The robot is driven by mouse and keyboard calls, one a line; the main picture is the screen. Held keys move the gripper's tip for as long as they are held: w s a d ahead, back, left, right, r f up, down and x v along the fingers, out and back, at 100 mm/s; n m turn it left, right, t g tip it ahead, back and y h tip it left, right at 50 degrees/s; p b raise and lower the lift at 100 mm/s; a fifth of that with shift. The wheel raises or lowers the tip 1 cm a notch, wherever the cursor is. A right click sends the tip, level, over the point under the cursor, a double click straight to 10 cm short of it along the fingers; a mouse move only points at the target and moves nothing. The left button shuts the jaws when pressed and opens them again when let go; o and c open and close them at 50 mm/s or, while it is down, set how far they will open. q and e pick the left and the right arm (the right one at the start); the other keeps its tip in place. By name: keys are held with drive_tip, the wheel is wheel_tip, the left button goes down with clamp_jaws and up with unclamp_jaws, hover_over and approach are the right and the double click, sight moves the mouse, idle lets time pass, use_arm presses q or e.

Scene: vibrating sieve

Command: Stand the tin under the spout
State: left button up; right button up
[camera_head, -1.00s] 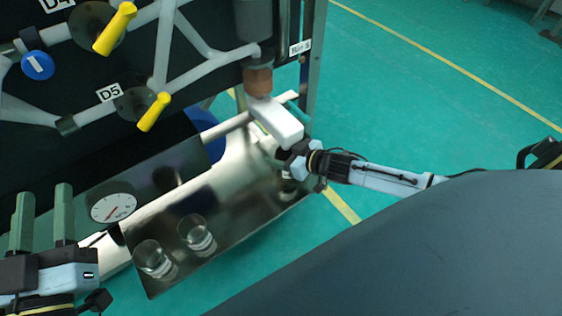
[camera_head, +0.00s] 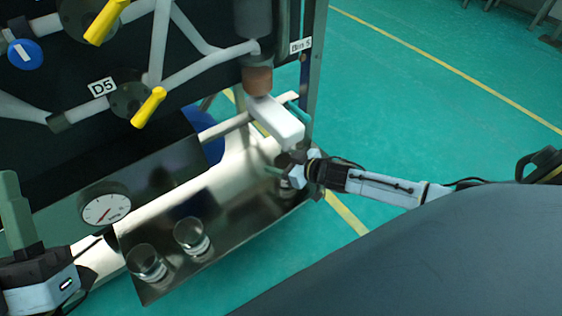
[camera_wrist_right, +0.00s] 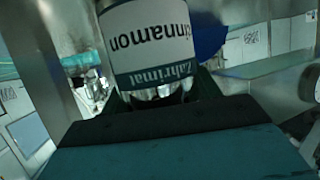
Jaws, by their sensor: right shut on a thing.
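My right gripper (camera_head: 288,172) is shut on a tin in the lower right of the machine, just below the end of the white spout (camera_head: 277,122). In the head view the tin (camera_head: 286,184) is small and partly hidden by the gripper. In the right wrist view the tin (camera_wrist_right: 150,42) shows a white and dark label reading "cinnamon" and "Zahrimal", upside down in the picture. Whether the tin touches the tray is not clear. My left gripper (camera_head: 20,215) is at the left edge with one green finger in view; the other finger is not visible.
Two more tins, one (camera_head: 147,262) at the left and one (camera_head: 192,237) beside it, stand on the dark shiny tray (camera_head: 160,292). A dial (camera_head: 105,208), yellow handles (camera_head: 148,107) and grey pipes are on the machine. Open green floor lies to the right.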

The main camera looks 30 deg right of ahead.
drive_tip(key=shift+f, duration=0.15)
drive_tip(key=o, duration=1)
